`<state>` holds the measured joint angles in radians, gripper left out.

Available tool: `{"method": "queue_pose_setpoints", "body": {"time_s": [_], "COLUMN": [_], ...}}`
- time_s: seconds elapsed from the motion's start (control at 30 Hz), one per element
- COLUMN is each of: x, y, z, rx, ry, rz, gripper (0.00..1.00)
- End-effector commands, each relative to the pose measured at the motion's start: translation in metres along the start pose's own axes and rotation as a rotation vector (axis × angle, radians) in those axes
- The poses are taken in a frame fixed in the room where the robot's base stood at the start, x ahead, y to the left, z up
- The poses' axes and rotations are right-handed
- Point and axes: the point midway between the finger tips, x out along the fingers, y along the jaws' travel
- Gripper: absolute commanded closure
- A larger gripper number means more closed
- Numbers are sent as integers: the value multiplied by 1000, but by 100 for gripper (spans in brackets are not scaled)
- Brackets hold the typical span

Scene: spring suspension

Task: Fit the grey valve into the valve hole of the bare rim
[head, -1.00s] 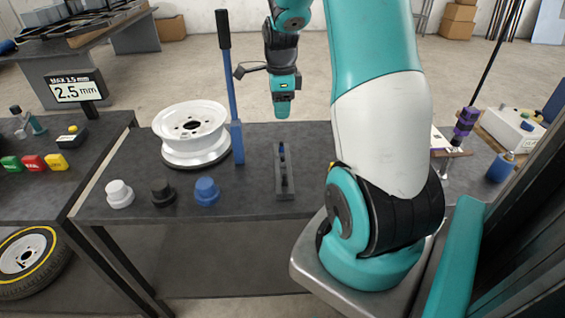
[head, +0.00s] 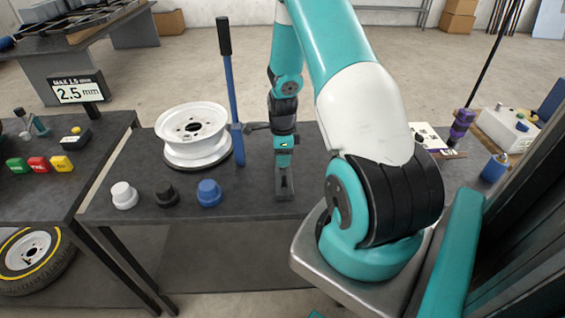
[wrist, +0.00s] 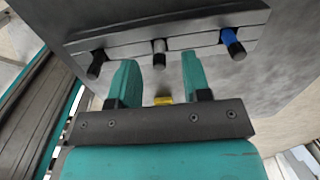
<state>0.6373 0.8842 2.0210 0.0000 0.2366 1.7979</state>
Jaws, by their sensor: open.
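The grey valve (wrist: 159,53) stands in the middle of a grey rack (wrist: 205,38), between a black valve (wrist: 97,63) and a blue valve (wrist: 232,42). My gripper (wrist: 160,68) is open, its two teal fingers apart, with the grey valve in line with the gap between their tips. I cannot tell whether the fingers reach around it. In the head view my gripper (head: 284,168) is low over the rack (head: 285,190) and hides the valves. The bare white rim (head: 191,128) lies flat on a stand on the bench; its valve hole is too small to make out.
A tall blue lever (head: 232,100) with a black grip stands between the rim and my arm. White (head: 124,195), black (head: 166,195) and blue (head: 209,193) capped pieces stand along the bench's front. A tyred wheel (head: 30,255) is under the left bench, below a 2.5 mm display (head: 76,91).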

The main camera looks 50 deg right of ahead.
Motion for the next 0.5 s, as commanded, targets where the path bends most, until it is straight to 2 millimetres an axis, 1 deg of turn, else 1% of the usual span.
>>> {"method": "queue_pose_setpoints", "body": {"time_s": [0.1,0.2,0.43,0.47,0.5], "x": [14,22,24,24,24], "y": [1,0,0,0,0], "z": [0,0,0,0,0], "rx": [0,0,0,0,0], "ry": [1,0,0,0,0], "rz": [3,0,-1,-1,-1], "gripper": [56,56,56,61,70]}}
